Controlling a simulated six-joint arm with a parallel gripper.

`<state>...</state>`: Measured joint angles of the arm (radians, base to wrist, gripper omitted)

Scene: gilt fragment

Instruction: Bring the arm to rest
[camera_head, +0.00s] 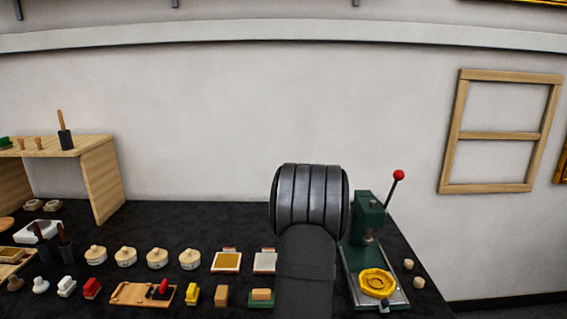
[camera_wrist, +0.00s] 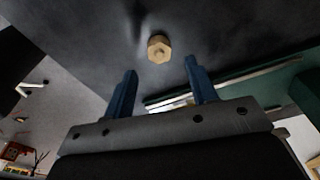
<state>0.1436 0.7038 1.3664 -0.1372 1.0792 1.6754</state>
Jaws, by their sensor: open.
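My arm rises as a dark grey, banded link at the middle front in the head view and hides part of the bench behind it. My gripper (camera_wrist: 160,88) shows in the wrist view, its two blue fingers spread apart with nothing between them. A small tan, faceted knob-like piece (camera_wrist: 159,48) lies on the dark surface beyond the fingertips, apart from them. The gripper itself is hidden in the head view.
Lidded pots (camera_head: 157,258), stamps and small blocks crowd the left. A wooden shelf (camera_head: 75,150) stands far left.

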